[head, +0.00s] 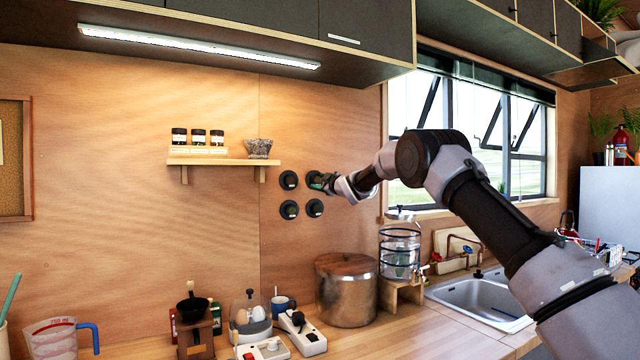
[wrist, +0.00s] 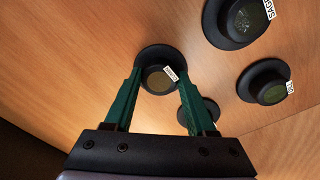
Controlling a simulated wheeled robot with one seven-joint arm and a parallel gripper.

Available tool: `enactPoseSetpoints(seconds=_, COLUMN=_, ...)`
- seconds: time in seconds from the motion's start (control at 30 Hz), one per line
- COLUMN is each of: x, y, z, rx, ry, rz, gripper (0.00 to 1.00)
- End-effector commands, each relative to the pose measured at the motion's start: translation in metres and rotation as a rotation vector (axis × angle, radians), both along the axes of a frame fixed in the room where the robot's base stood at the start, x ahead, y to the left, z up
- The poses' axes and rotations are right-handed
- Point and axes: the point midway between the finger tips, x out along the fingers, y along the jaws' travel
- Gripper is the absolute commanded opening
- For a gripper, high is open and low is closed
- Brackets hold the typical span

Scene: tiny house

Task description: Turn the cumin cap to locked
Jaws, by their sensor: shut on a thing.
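The cap in my grip is a round black spice cap with a wide dark flange and an olive-coloured centre, and I take it to be the cumin cap (wrist: 154,82). Its small white label sits at the right of the centre, tilted, and is too small to read surely. My gripper (wrist: 159,78) has its two green fingers on either side of this cap, shut on it. In the head view my gripper (head: 326,182) is at the upper right cap (head: 313,177) of a cluster on the wooden wall, partly hiding it.
Other black caps sit close by: a sage-labelled one (wrist: 240,22), another at the right (wrist: 264,82), and one partly behind my right finger (wrist: 211,107). A wall shelf (head: 208,162) with jars and a grey bowl is to the left. A large pot (head: 346,290) stands below.

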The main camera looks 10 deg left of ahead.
Motion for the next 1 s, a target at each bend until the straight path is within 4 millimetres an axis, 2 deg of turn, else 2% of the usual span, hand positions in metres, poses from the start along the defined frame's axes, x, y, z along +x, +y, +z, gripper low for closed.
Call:
enactPoseSetpoints(seconds=0.17, x=0.0, y=0.0, z=-0.001, rx=-0.002, ry=-0.001, rz=0.001, gripper=0.0)
enactPoseSetpoints(seconds=0.2, x=0.0, y=0.0, z=-0.001, rx=-0.002, ry=-0.001, rz=0.001, gripper=0.64)
enactPoseSetpoints(seconds=0.27, x=0.0, y=0.0, z=-0.001, rx=-0.002, ry=-0.001, rz=0.001, gripper=0.86)
enactPoseSetpoints(seconds=0.67, x=-0.003, y=-0.002, z=0.001, rx=0.0, ry=-0.001, rz=0.001, gripper=0.86)
enactPoseSetpoints(seconds=0.87, x=-0.021, y=-0.014, z=-0.001, rx=0.0, ry=0.002, rz=0.0, gripper=0.86)
enactPoseSetpoints(seconds=1.0, x=-0.042, y=-0.029, z=-0.002, rx=-0.001, ry=0.001, rz=0.0, gripper=0.86)
